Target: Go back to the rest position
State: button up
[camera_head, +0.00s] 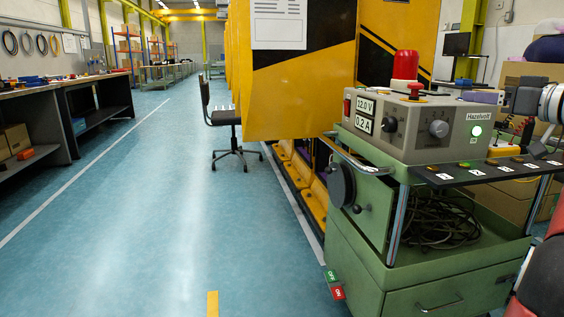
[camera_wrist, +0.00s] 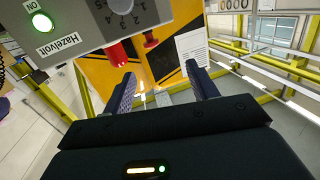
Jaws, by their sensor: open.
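My gripper (camera_wrist: 163,84) is open and empty in the wrist view, its two dark fingers apart with nothing between them. Part of my arm shows at the right edge of the head view, beside the cart. The grey Hazelvolt power box (camera_head: 420,126) stands on the green cart (camera_head: 408,283). Its display reads 12.0 V and 0.2 A, and its green ON light (camera_head: 476,131) is lit. A red beacon (camera_head: 405,66) and a red button (camera_head: 415,88) are on top. In the wrist view the box (camera_wrist: 85,22) is upper left, close to my gripper.
A yellow and black panel (camera_head: 297,92) stands behind the cart. A numbered dark strip (camera_head: 478,171) runs along the cart's front edge. An office chair (camera_head: 222,122) stands left of the panel. The blue floor (camera_head: 140,215) is clear between the cart and the workbenches (camera_head: 35,110).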

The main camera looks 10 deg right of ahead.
jog(key=s+a+f+m+g+p, duration=0.1)
jog(key=a+f+g+p, duration=0.3)
jog(key=a, duration=0.8)
jog(key=s+a+f+m+g, duration=0.25)
jog(key=a+f, duration=0.35)
jog(key=a, duration=0.5)
jog(key=s+a+f+g+h+p, duration=0.1)
jog(key=s+a+f+g+h, duration=0.1)
jog(key=s+a+f, duration=0.3)
jog(key=s+a+f+g+h+p, duration=0.2)
jog(key=s+a+f, duration=0.3)
jog(key=s+f, duration=0.8)
jog(key=shift+s+a+n+h, duration=0.35)
jog(key=shift+s+n+h, duration=0.05)
jog(key=shift+n+h, duration=0.1)
